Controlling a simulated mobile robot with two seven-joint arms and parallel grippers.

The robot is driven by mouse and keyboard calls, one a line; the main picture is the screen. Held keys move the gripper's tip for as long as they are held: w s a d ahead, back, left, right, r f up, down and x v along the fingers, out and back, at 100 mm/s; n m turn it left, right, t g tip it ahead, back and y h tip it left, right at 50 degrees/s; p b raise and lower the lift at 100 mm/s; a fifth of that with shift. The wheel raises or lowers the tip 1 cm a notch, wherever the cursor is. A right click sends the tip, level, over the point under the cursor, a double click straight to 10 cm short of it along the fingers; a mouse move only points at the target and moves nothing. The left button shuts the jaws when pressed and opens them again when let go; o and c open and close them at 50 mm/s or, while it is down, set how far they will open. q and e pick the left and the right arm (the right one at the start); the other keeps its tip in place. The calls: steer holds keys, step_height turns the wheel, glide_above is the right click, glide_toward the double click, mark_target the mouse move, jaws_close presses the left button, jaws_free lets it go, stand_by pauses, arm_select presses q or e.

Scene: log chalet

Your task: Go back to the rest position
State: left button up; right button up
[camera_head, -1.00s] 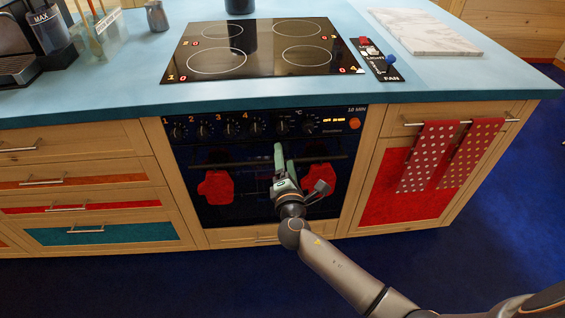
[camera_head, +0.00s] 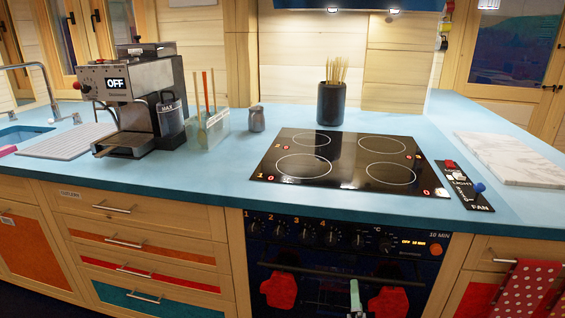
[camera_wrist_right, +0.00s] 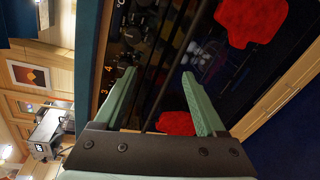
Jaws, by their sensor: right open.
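My right gripper shows at the bottom of the head view as a green fingertip (camera_head: 355,300) in front of the oven (camera_head: 340,290); the rest of that arm is out of this view. In the right wrist view, the two green fingers of the right gripper (camera_wrist_right: 164,98) are spread apart with nothing held between them. The dark oven handle bar (camera_wrist_right: 180,65) runs behind the gap between the fingers; I cannot tell how near it is. My left gripper is in neither view.
Red oven mitts (camera_head: 279,291) hang at the oven front. The blue counter (camera_head: 215,185) carries a coffee machine (camera_head: 135,100), a black hob (camera_head: 340,160), a dark pot of sticks (camera_head: 331,103) and a white marble board (camera_head: 510,158). Polka-dot towels (camera_head: 530,290) hang at the right.

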steer(key=s+a+f+m+g+y, duration=0.2)
steer(key=s+f+m, duration=0.25)
steer(key=s, duration=0.35)
steer(key=s+a+f+m+g+y, duration=0.25)
steer(key=s+f+m, duration=0.2)
steer(key=s, duration=0.35)
steer(key=s+a+f+m+g+y, duration=0.2)
steer(key=s+a+f+m+y, duration=0.1)
steer(key=s+m, duration=0.4)
arm_select(q)
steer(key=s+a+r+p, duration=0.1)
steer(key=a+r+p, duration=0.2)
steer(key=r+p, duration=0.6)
steer(key=p, duration=0.4)
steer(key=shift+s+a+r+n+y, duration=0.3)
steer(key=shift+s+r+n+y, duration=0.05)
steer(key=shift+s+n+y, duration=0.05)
arm_select(e)
steer(key=s+d+r+h, duration=0.1)
steer(key=s+d+r, duration=0.2)
steer(key=r, duration=0.7)
steer(key=shift+s+d, duration=0.2)
steer(key=shift+s, duration=0.25)
